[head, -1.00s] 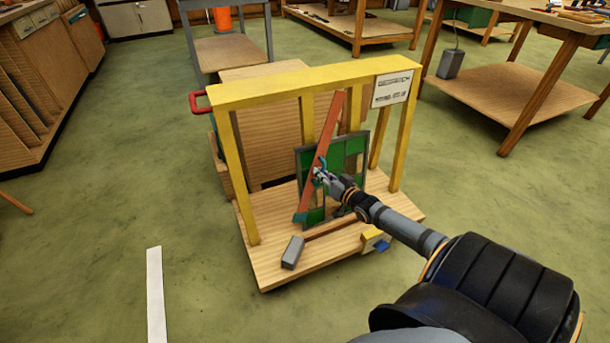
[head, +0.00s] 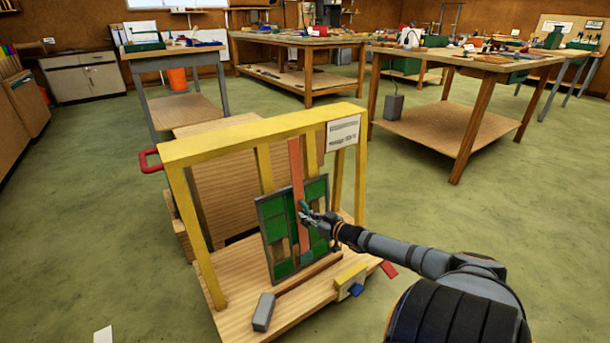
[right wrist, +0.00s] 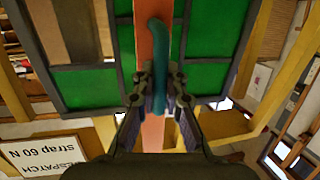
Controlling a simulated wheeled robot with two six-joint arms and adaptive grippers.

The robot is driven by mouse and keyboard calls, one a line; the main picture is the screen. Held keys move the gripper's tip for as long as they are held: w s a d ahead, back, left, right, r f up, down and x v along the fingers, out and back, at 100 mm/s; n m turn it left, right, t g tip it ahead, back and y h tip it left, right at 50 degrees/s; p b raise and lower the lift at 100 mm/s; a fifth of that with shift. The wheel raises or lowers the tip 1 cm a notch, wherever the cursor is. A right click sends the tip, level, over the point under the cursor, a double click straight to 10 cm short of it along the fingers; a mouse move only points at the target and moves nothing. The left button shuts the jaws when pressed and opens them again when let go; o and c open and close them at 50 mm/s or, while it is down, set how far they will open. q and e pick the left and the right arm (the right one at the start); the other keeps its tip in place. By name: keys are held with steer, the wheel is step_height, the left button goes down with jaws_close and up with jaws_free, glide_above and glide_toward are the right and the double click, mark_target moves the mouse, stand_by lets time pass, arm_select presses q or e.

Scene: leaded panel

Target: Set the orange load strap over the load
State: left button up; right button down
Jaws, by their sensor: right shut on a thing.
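The orange load strap (head: 296,172) is a long flat bar standing nearly upright in front of the green leaded panel (head: 275,230). Its top end reaches near the yellow top beam of the frame. My right gripper (head: 307,214) is at the strap's middle. In the right wrist view my gripper (right wrist: 158,95) is shut on the teal handle (right wrist: 157,50) of the strap (right wrist: 152,130), with the panel (right wrist: 88,88) behind. Whether strap and panel touch, I cannot tell. My left gripper is not in view.
The yellow frame (head: 235,138) stands on a wooden base (head: 235,290) holding the panel. A grey block (head: 264,312) lies at the base's front. A yellow block (head: 350,276) with a blue part sits at its right edge. Workbenches stand behind; the green floor around is open.

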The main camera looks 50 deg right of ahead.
steer(key=shift+s+d+f, duration=0.15)
steer(key=shift+d, duration=0.1)
steer(key=c, duration=1.4)
jaws_free()
steer(key=shift+s+d, duration=0.1)
